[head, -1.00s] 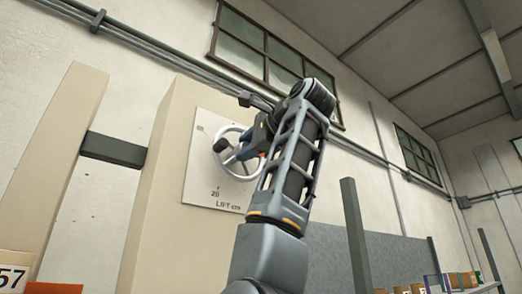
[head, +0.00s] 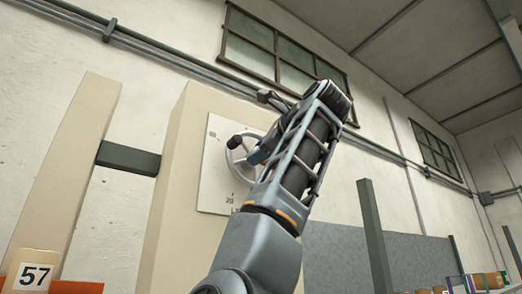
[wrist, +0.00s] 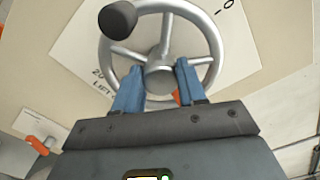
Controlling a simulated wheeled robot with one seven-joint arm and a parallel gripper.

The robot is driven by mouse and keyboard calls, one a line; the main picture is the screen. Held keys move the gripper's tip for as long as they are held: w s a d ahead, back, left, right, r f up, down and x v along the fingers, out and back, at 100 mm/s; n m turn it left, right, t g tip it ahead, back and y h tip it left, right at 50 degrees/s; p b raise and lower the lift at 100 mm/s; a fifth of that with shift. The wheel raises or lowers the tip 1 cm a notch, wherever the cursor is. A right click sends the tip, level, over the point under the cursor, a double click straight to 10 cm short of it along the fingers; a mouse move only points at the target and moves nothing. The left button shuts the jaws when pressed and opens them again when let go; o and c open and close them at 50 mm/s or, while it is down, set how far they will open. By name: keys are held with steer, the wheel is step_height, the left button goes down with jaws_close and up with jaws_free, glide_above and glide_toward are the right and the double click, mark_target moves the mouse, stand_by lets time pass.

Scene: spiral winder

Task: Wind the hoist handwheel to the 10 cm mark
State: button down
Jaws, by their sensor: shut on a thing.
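The hoist handwheel (wrist: 216,48) is a silver spoked ring with a dark round knob (wrist: 118,19) at its upper left in the wrist view. In the head view the wheel (head: 232,160) is partly hidden behind my arm. My gripper (wrist: 160,70) has its blue fingers on both sides of the wheel's hub (wrist: 160,82), shut on it. A small orange-red piece (wrist: 177,97) shows beside the right finger, partly hidden. The white dial plate (wrist: 75,48) shows "20" and part of "LIFT" at lower left and a "0" at upper right; the 10 mark is not visible.
The plate is on a beige housing (head: 185,130). An orange-handled fitting (wrist: 38,145) shows at lower left in the wrist view. A box labelled 57 (head: 33,270), a dark post (head: 374,235) and shelved boxes (head: 485,281) stand around.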

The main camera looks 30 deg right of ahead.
steer(key=shift+f, duration=0.15)
steer(key=c, duration=0.6)
jaws_free()
steer(key=shift+c, duration=0.2)
steer(key=s+b, duration=0.2)
steer(key=s, duration=0.5)
steer(key=shift+s+d, duration=0.15)
steer(key=shift+s, duration=0.25)
